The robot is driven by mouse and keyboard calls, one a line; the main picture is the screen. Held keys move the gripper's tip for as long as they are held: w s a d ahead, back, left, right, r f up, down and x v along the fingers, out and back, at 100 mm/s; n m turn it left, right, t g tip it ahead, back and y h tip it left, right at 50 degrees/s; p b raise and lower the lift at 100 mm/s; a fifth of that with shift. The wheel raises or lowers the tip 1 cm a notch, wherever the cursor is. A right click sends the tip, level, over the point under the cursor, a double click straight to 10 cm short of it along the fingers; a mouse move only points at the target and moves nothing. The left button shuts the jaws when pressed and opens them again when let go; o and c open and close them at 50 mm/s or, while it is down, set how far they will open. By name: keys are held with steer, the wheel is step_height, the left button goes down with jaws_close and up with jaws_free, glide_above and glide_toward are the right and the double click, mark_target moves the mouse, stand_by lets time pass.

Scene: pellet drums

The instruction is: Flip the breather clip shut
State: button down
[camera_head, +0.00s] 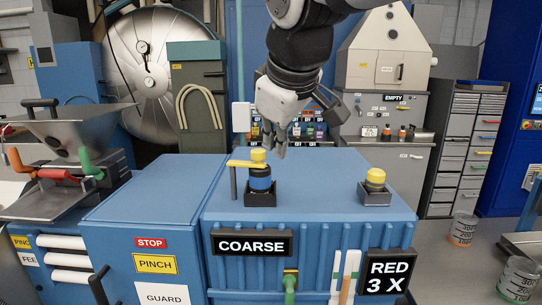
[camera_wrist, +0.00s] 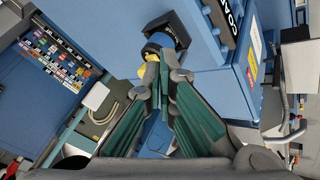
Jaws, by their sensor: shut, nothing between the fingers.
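The breather (camera_head: 261,181) stands in a black square base on the blue cabinet top, behind the COARSE plate. It has a dark body, a blue band and a yellow cap. A yellow clip (camera_head: 240,163) reaches left from its top towards a thin dark post (camera_head: 233,184). My gripper (camera_head: 276,149) is shut and empty, pointing down just above and right of the yellow cap. In the wrist view, my fingertips (camera_wrist: 164,74) lie close to the breather (camera_wrist: 159,41) and its yellow part (camera_wrist: 149,56). I cannot tell whether they touch; the fingers partly hide the clip there.
A second yellow-capped fitting (camera_head: 375,180) stands at the right of the blue top (camera_head: 320,190), which is otherwise clear between the two. A hopper with red and green handles (camera_head: 60,150) is at left. Two clear cups (camera_head: 463,228) (camera_head: 518,278) stand at right.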

steer(key=r, duration=0.1)
steer(key=s+d+r, duration=0.1)
steer(key=d+r, duration=0.1)
steer(key=shift+s+d+r, duration=0.15)
steer(key=shift+s+r, duration=0.15)
steer(key=shift+d, duration=0.1)
steer(key=s+d+f+m+g+h, duration=0.1)
steer(key=s+d+f+m, duration=1)
steer(key=s+d+f, duration=0.5)
steer(key=shift+s+f+g, duration=0.3)
steer(key=shift+s+f, duration=0.55)
